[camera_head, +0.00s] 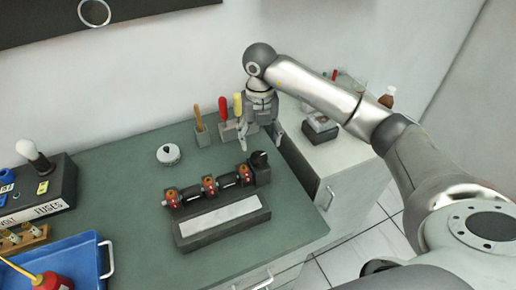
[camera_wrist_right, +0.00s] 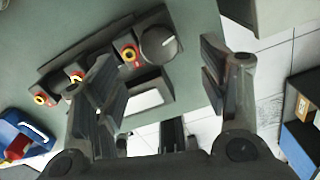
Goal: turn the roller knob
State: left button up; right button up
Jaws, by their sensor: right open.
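The roller device (camera_head: 222,231) stands on the green bench top, a dark grey base with a pale strip along its front. Its roller carries black sections and several red-orange rings. The black roller knob (camera_head: 259,159) is at its right end; in the right wrist view the knob (camera_wrist_right: 157,43) is round and dark grey with a light mark. My right gripper (camera_head: 261,141) is open and empty, pointing down above and slightly behind the knob. In the right wrist view, the knob shows between and beyond its spread fingers (camera_wrist_right: 160,70), apart from them. My left gripper is not in view.
Upright tools with red and yellow handles (camera_head: 223,110) stand in holders close behind my right gripper. A round white dial (camera_head: 168,154) sits left of them. A blue tray (camera_head: 85,262) and a dark box (camera_head: 45,190) are at the left. The bench ends right of the device.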

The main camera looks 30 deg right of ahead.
aim_at(258, 156)
notch_tip(258, 156, down, 5)
jog(key=shift+w+r+p, duration=0.1)
jog(key=shift+w+p, duration=0.05)
jog(key=shift+p, duration=0.5)
notch_tip(258, 156, down, 2)
jog(key=shift+f, duration=0.15)
jog(key=c, duration=1)
jog(key=shift+w+f+n+b, duration=0.1)
jog(key=shift+f+n+b, duration=0.1)
jog(key=shift+n+b, duration=0.8)
jog(key=n+b, duration=0.7)
jog(key=shift+a, duration=0.2)
jog(key=n+b, duration=0.3)
pick_arm(q)
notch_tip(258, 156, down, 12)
jog(key=b, duration=0.1)
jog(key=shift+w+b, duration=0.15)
jog(key=shift+b, duration=0.15)
pick_arm(e)
jog(key=shift+a+r+n, duration=0.1)
jog(key=shift+r+n, duration=0.1)
jog(key=shift+n, duration=1)
